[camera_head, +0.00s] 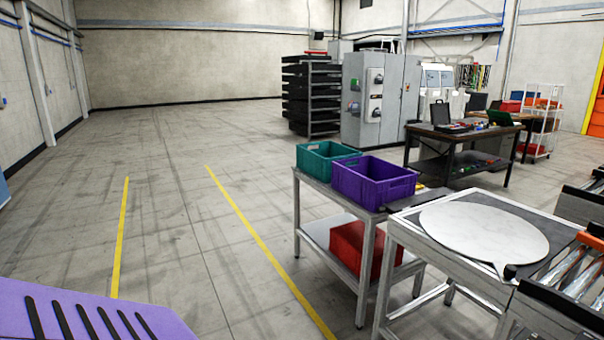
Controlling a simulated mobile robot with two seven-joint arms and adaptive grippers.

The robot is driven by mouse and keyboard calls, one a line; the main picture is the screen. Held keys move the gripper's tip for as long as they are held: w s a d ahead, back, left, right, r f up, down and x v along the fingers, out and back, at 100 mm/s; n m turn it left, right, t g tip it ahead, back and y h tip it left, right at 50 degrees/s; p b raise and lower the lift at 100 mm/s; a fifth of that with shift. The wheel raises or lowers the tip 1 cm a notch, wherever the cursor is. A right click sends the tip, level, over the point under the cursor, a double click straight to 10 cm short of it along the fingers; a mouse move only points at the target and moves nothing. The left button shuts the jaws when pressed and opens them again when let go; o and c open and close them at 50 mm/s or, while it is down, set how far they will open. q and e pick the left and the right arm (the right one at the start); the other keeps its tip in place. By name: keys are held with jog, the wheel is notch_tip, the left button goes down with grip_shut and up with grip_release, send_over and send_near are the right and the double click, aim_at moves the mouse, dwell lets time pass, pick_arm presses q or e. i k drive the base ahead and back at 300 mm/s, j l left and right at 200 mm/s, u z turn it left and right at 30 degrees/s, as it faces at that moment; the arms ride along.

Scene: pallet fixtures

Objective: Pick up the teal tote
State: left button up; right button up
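The teal tote (316,163) is an open-topped crate on the top shelf of a grey metal cart (331,188), right of the picture's middle. It stands at the far end of the cart, behind a purple tote (372,188) that hides part of its near right side. The inside of the teal tote shows only in part, and I cannot tell whether it holds anything. Neither of my grippers shows in this view.
A red crate (360,250) sits on the cart's lower shelf. A table with a round pale disc (484,232) stands right of the cart. A purple slotted surface (85,312) fills the lower left corner. Open floor (190,240) with yellow lines lies left of the cart.

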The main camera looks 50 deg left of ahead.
aim_at(316, 162)
jog(key=u, duration=1.35)
